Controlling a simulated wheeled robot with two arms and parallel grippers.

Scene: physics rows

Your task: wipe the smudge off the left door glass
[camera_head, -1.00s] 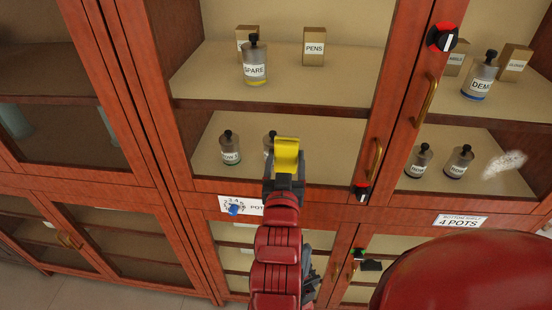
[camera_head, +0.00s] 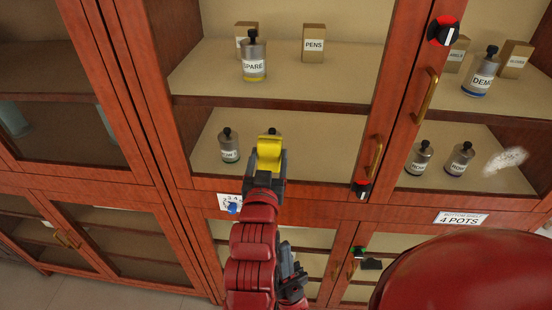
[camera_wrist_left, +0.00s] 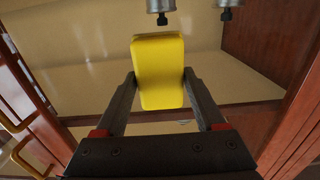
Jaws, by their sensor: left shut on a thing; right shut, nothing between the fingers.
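My left gripper (camera_head: 265,172) is shut on a yellow sponge (camera_head: 269,154), raised before the middle upper door's glass. The sponge also shows between the fingers in the left wrist view (camera_wrist_left: 158,72). I cannot tell whether it touches the glass. A whitish smudge (camera_head: 505,160) shows at the right, over the pane right of the middle door, apart from the sponge. I see no clear smudge on the middle pane; the sponge and arm hide part of it. My right gripper is not visible; a large red part of my body covers the lower right.
Behind the glass are a SPARE bottle (camera_head: 254,67), a PENS box (camera_head: 314,44) and several small bottles. A "4 POTS" label (camera_head: 460,219) is below.

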